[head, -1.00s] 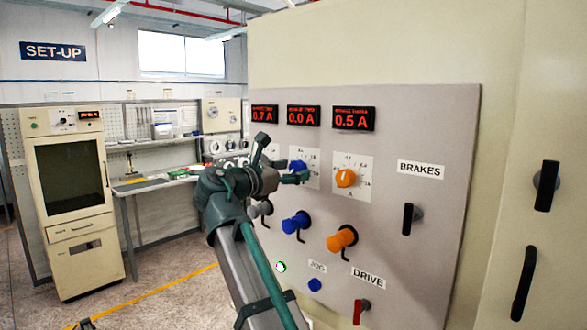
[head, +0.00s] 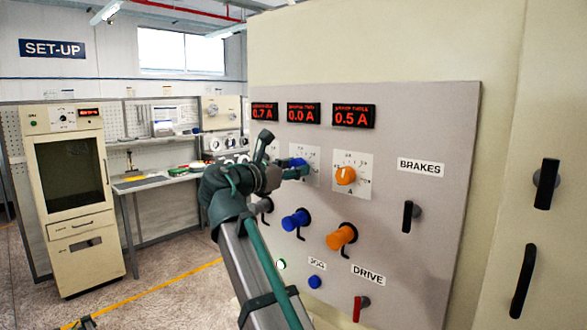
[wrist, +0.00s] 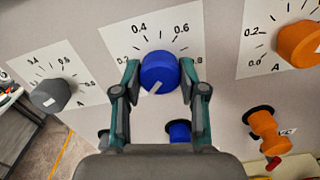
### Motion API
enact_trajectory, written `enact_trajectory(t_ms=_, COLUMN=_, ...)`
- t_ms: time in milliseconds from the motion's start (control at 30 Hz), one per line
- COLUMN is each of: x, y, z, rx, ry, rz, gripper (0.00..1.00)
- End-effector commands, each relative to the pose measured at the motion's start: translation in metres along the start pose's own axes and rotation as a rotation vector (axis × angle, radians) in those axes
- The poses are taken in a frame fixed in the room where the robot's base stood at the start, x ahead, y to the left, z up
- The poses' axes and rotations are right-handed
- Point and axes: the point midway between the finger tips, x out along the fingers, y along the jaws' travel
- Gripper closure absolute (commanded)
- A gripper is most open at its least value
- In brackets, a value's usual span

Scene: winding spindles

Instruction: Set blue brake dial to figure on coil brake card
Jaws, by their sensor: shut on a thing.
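The blue brake dial (wrist: 160,74) sits on a white scale plate (wrist: 150,32) with figures 0.4 and 0.6 showing in the wrist view. Its pale pointer mark is towards the lower left of its face. My gripper (wrist: 160,82) has one finger on each side of the dial and is shut on it. In the head view my gripper (head: 292,168) reaches the panel from the left and partly hides the dial (head: 299,163). The red display (head: 304,114) above the dial reads 0.0 A. I cannot make out a coil brake card.
An orange dial (head: 345,175) is close on the right, under a display (head: 354,116) reading 0.5 A. A grey dial (wrist: 50,94) is on the left. Blue (head: 295,221) and orange (head: 341,237) knobs protrude below. A workbench (head: 160,180) stands behind at left.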

Motion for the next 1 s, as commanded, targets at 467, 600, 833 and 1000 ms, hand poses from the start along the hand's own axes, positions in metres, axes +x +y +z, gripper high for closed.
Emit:
enact_trajectory(t_ms=467, x=-0.0001, y=0.0, z=-0.0004, rx=0.257, ry=0.0, rz=-0.001, gripper=0.93)
enact_trajectory(t_ms=600, x=0.0, y=0.0002, z=-0.0007, rx=0.388, ry=0.0, rz=-0.001, gripper=0.93)
enact_trajectory(t_ms=833, x=-0.0001, y=0.0003, z=-0.0011, rx=0.607, ry=0.0, rz=-0.001, gripper=0.93)
enact_trajectory(t_ms=1000, x=0.0, y=0.0005, z=-0.0015, rx=0.769, ry=0.0, rz=-0.001, gripper=0.93)
